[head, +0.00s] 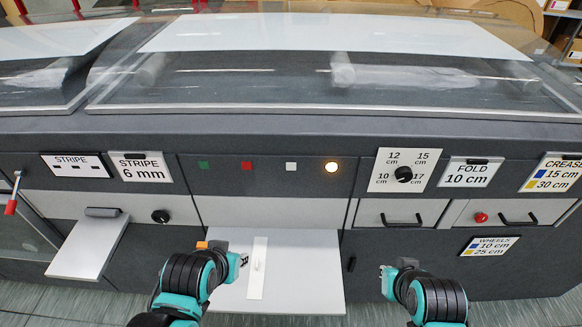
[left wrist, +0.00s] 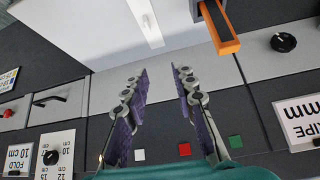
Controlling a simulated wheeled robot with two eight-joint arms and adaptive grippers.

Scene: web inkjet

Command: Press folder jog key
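A row of small keys runs across the dark front panel: a green key (head: 204,165), a red key (head: 246,166), a white key (head: 291,167) and a round lit yellow lamp (head: 331,167). None carries a readable label, so I cannot tell which is the folder jog key. In the left wrist view, turned upside down, the white key (left wrist: 139,155), red key (left wrist: 184,149) and green key (left wrist: 236,142) show past my fingers. My left gripper (head: 243,259) is open and empty (left wrist: 160,72), over the tray below the keys. My right gripper (head: 385,280) is low right of the tray; its opening is unclear.
A pale tray (head: 315,285) with a white strip (head: 258,265) juts out below the keys. An orange-edged piece (left wrist: 228,46) is near my left gripper. A round dial (head: 404,174) is right of the lamp, a black knob (head: 160,216) left. A smaller shelf (head: 85,250) juts out at left.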

